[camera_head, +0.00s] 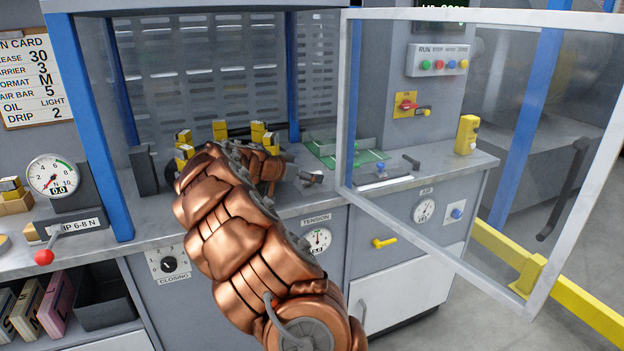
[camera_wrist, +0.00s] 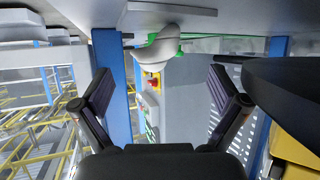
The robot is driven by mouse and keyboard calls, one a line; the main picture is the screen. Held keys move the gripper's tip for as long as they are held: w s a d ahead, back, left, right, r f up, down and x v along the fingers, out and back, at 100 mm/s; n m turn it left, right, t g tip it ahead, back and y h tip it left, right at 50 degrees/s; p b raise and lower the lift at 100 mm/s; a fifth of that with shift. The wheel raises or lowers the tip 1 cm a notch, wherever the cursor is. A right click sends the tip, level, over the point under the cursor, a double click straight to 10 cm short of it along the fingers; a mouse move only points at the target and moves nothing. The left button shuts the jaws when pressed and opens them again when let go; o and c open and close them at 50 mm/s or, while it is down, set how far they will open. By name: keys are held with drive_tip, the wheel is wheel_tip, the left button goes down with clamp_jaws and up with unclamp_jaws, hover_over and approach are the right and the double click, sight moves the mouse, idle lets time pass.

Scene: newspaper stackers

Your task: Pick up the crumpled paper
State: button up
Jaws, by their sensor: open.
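A pale, rounded, irregular lump (camera_wrist: 160,47), which looks like the crumpled paper, shows in the wrist view at the top middle, against the grey worktop. In the head view the gripper end (camera_head: 311,178) is small and partly hidden, low over the worktop.
A green mat (camera_head: 350,156) lies on the worktop (camera_head: 455,165) behind the open clear door (camera_head: 480,130). Blue posts (camera_head: 92,130) frame the bay. A yellow box (camera_head: 467,135) stands at the right.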

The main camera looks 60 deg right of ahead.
drive_tip(key=shift+s+d+f, duration=0.15)
drive_tip(key=shift+d+f, duration=0.1)
drive_tip(key=shift+d, duration=0.4)
drive_tip(key=c, duration=1.4)
